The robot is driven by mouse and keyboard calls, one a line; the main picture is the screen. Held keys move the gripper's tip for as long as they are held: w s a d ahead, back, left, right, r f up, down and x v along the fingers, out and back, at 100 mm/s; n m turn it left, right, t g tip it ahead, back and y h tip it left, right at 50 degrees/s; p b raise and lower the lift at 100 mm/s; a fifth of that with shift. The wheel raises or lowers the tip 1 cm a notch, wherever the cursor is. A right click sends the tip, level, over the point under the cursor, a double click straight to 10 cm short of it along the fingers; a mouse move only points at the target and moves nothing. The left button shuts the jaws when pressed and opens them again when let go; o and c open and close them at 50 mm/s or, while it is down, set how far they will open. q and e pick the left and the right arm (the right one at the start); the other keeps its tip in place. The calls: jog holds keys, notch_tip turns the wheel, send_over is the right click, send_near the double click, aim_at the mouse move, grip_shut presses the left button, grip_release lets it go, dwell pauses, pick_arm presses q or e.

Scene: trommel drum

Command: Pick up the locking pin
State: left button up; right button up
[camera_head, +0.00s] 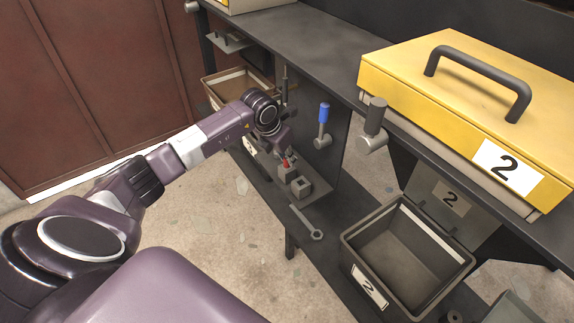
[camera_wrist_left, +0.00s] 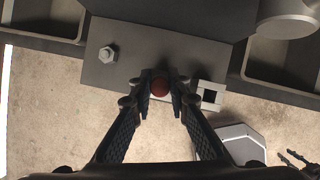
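The locking pin, with a round red knob, stands on the low shelf (camera_head: 265,185) in the head view, its red part (camera_head: 289,161) showing just below my left gripper (camera_head: 284,148). In the left wrist view the red knob (camera_wrist_left: 160,87) sits between the fingertips of my left gripper (camera_wrist_left: 161,92). The pads lie close against both sides of the knob, with no clear gap. The pin's shaft is hidden below the knob.
A grey block with a square hole (camera_head: 301,186) stands beside the pin. A wrench (camera_head: 307,222) lies on the shelf. A blue-handled lever (camera_head: 323,114) rises nearby. An open bin marked 2 (camera_head: 349,243) and a yellow lidded box (camera_head: 440,100) are to the right.

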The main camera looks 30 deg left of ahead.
pick_arm(q)
grip_shut()
jog(key=shift+r, duration=0.1)
jog(key=shift+r, duration=0.25)
notch_tip(320, 180, up, 9)
jog(key=shift+r+b, duration=0.2)
jog(key=shift+b, duration=0.9)
